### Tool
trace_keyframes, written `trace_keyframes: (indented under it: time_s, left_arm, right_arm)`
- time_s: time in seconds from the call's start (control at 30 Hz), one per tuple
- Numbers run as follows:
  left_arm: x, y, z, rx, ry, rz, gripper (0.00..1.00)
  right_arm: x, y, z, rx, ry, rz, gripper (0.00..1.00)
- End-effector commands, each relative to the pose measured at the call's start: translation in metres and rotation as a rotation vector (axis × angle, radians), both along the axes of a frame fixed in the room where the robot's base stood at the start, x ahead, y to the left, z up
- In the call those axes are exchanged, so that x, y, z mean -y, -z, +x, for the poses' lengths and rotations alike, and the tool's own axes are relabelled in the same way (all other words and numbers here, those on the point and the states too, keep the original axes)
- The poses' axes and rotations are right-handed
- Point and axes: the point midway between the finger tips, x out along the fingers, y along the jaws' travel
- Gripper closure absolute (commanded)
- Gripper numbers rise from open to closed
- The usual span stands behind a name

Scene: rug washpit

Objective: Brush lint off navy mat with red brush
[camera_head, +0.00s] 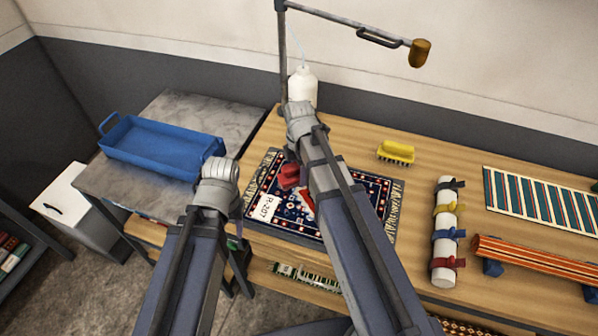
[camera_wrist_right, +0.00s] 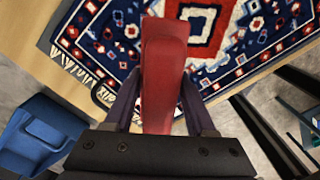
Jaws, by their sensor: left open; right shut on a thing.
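The navy mat (camera_head: 372,187) lies on the wooden table, patterned in red and white, with pale fringes and a white R-207 tag (camera_head: 268,206). It also fills the upper right wrist view (camera_wrist_right: 105,32). My right gripper (camera_wrist_right: 160,104) is shut on the red brush (camera_wrist_right: 164,62), over the mat near its fringed edge. In the head view the brush (camera_head: 288,177) shows beside my right arm, which hides part of the mat. I cannot tell whether its bristles touch the mat, nor pick out lint from the pattern. My left gripper (camera_head: 236,222) is open and empty, left of the mat, partly hidden by its arm.
A blue tray (camera_head: 165,148) stands on a grey table at left. A yellow brush (camera_head: 396,152), a white roll with coloured straps (camera_head: 445,235), a striped mat (camera_head: 535,198) and a rolled orange rug (camera_head: 535,257) lie right.

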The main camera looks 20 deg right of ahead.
Motion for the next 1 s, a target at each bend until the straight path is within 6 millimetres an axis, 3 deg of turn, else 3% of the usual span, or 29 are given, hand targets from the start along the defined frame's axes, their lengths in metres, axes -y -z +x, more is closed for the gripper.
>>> trace_keyframes:
  time_s: [0.27, 0.6, 1.0]
  left_arm:
    - [0.000, -0.004, 0.000, 0.000, 0.000, 0.000, 0.50]
    - [0.000, -0.031, 0.000, 0.000, 0.000, 0.000, 0.50]
    - [0.000, -0.029, 0.000, 0.000, 0.000, 0.000, 0.50]
  right_arm:
    - [0.000, -0.004, 0.000, 0.000, 0.000, 0.000, 0.89]
    - [0.000, -0.031, 0.000, 0.000, 0.000, 0.000, 0.89]
    - [0.000, -0.029, 0.000, 0.000, 0.000, 0.000, 0.89]
